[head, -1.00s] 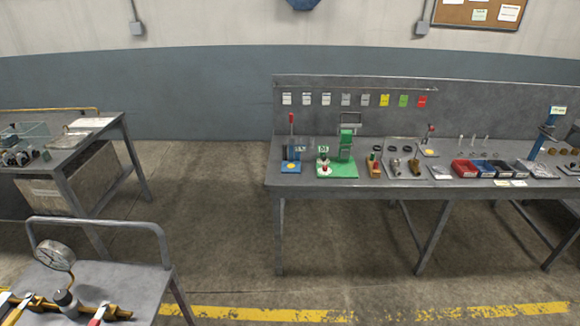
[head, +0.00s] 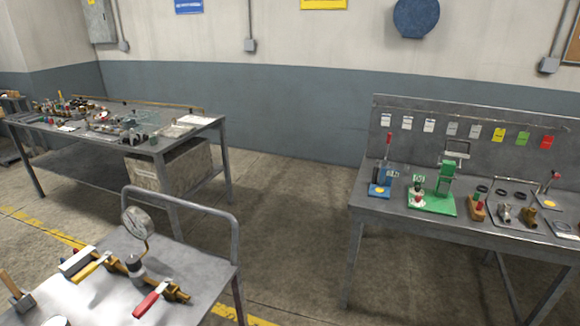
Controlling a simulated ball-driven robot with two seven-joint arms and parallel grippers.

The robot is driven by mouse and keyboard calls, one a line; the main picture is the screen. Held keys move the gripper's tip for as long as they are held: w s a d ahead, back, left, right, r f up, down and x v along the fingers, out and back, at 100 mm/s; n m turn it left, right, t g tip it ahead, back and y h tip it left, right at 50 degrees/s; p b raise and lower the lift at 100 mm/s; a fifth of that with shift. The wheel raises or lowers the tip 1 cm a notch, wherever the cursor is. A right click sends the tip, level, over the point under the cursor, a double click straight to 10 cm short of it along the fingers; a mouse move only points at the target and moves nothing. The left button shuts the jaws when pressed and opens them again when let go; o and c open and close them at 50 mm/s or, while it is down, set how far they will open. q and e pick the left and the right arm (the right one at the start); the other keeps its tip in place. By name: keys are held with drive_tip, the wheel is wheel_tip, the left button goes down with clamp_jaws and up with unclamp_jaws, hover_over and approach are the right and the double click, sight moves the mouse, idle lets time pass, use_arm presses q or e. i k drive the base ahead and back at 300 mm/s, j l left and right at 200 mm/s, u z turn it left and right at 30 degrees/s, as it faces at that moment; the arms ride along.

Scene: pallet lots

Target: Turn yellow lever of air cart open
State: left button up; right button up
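The air cart (head: 205,287) is a grey metal cart at the lower left of the head view, with a bent tube handle at its far side. A brass pipe (head: 112,263) runs across its top. A round pressure gauge (head: 137,222) stands up from the pipe. A red lever (head: 148,302) sits toward the pipe's right end. A yellow lever (head: 92,268) lies slantwise near the pipe's left part, beside a pale block. Neither of my grippers is in view.
A workbench (head: 350,236) with fixtures and coloured tags stands at the right. A cluttered table (head: 209,122) stands at the back left. A hammer-like tool (head: 17,297) lies at the cart's left. Open floor (head: 285,215) lies between cart and workbench.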

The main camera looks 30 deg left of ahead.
sight(91, 268)
drive_tip(key=u, duration=2.35)
drive_tip(key=z, duration=0.65)
drive_tip(key=j+z, duration=1)
drive_tip(key=z, duration=0.2)
drive_tip(key=k+j+z, duration=0.1)
drive_tip(key=j, duration=0.35)
drive_tip(key=k+j+z, duration=0.15)
drive_tip(key=j, duration=0.25)
drive_tip(key=k+j+z, duration=0.1)
drive_tip(key=k+j, duration=0.15)
drive_tip(key=j, duration=0.15)
